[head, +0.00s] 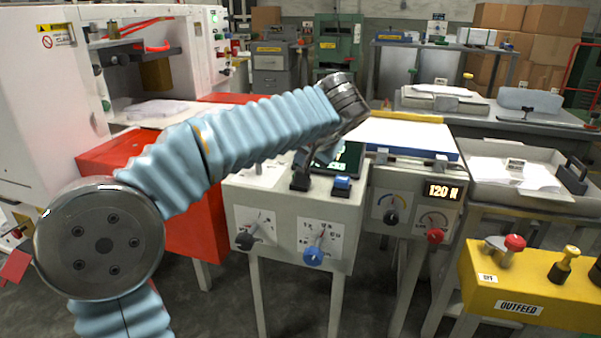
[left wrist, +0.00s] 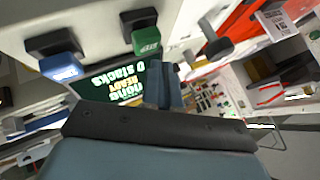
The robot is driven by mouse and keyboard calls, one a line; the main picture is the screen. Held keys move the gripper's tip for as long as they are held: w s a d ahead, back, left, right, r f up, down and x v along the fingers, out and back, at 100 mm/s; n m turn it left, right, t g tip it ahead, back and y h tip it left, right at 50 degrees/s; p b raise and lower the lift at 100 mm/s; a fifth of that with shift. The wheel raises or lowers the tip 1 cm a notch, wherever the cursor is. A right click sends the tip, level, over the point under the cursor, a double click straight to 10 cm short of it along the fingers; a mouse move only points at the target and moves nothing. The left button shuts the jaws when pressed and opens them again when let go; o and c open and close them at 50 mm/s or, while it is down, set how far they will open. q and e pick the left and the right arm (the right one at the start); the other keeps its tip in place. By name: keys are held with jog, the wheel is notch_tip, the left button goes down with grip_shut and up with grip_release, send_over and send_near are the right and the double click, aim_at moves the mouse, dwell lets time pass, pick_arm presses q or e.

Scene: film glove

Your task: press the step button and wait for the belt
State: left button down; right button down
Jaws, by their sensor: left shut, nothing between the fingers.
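A blue button (head: 342,184) in a dark housing sits on top of the grey control box (head: 290,215). In the left wrist view the blue button (left wrist: 62,67) and a green button (left wrist: 147,40) show upside down with small labels; I cannot surely read which says step. My left gripper (left wrist: 165,80) is shut and empty, over the screen's edge near the green button. My right gripper is not in view.
Knobs (head: 313,255) are on the box's front. To its right are a white belt-like surface (head: 405,137), a panel reading 120 (head: 441,191), a tray (head: 510,185) and a yellow outfeed box (head: 530,290). A red and white machine (head: 45,110) stands at left.

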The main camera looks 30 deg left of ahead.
pick_arm(q)
jog(key=shift+f, duration=0.15)
jog(key=shift+f+b, duration=0.3)
jog(key=shift+b, duration=0.05)
jog(key=shift+f+b, duration=0.45)
jog(key=shift+f, duration=0.05)
dwell(0.8)
jog(key=shift+r, duration=0.1)
jog(key=shift+r+p, duration=0.75)
jog(key=shift+r, duration=0.05)
notch_tip(320, 180, up, 5)
jog(key=p, duration=0.4)
jog(key=shift+r, duration=0.1)
